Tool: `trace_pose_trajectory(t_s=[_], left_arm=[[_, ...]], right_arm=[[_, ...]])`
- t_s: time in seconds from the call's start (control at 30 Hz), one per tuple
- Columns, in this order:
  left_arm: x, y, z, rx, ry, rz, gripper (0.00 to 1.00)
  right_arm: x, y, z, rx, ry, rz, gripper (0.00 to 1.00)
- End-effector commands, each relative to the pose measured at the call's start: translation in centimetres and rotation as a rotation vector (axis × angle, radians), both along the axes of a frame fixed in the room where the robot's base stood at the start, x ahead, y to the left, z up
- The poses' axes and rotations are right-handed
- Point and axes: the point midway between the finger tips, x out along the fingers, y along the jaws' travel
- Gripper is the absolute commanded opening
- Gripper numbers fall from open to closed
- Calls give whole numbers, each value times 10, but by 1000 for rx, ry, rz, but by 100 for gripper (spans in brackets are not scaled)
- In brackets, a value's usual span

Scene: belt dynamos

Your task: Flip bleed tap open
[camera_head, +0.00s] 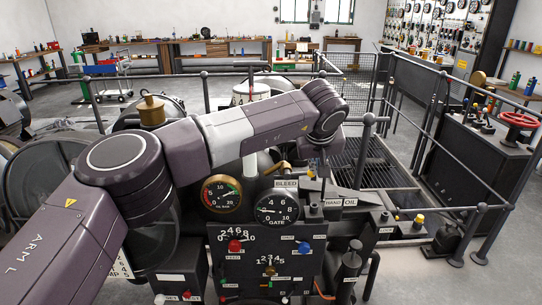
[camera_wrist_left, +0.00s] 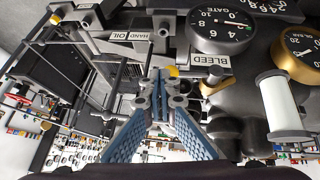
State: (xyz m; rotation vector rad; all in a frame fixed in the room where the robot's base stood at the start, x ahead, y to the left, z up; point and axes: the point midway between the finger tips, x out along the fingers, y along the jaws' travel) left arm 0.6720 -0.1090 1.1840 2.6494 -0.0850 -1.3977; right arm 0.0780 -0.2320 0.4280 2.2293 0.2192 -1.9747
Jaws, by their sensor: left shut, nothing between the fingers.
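The bleed tap (camera_head: 279,167) shows as a brass lever just above the white BLEED label (camera_head: 286,183) in the head view. In the upside-down left wrist view, brass of the tap (camera_wrist_left: 213,86) shows beside the BLEED label (camera_wrist_left: 210,60), partly hidden behind grey parts. My left gripper (camera_head: 322,168) hangs down to the right of the tap, apart from it in the head view. Its blue-padded fingers (camera_wrist_left: 160,82) meet at the tips, shut and empty. Whether the fingertips touch anything is unclear. My right gripper is not in view.
The GATE gauge (camera_head: 277,207) and oil pressure gauge (camera_head: 222,193) sit below and left of the tap. The HAND OIL label (camera_head: 340,202) and a black control panel (camera_head: 265,255) are close by. Grey railings (camera_head: 440,160) stand at the right.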

Motion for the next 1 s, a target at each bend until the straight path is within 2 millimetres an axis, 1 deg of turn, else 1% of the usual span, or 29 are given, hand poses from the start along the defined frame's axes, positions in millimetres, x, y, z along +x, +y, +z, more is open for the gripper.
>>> trace_pose_trajectory(t_s=[0.37,1.0], left_arm=[[0,-2,-4,0,0,0,0],[0,-3,-3,1,0,-1,0]], right_arm=[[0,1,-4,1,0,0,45],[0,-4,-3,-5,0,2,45]])
